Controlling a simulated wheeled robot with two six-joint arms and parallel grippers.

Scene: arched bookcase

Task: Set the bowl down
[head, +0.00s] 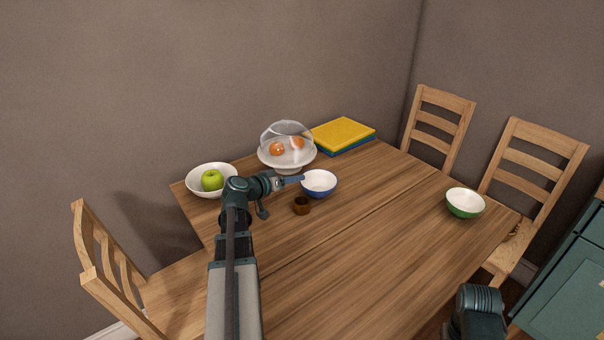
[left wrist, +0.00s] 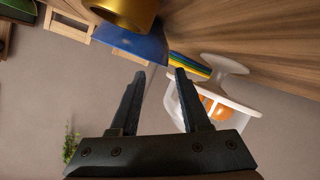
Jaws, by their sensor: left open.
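A blue bowl with a white inside (head: 319,183) stands upright on the wooden table (head: 360,240), near its middle back. My left gripper (head: 296,180) is at the left side of its rim, open. In the left wrist view the two fingers (left wrist: 157,75) are apart with nothing held between them. The blue bowl (left wrist: 145,45) shows just beyond the fingertips there; I cannot tell whether a finger touches it. My right gripper is not seen; only a part of my right arm shows at the lower right.
A small brown cup (head: 302,206) stands just in front of the blue bowl. Behind are a glass-domed stand (head: 287,158) with oranges and some books (head: 343,134). A white bowl (head: 199,183) holds a green apple. A green bowl (head: 465,204) stands right; the table between is clear.

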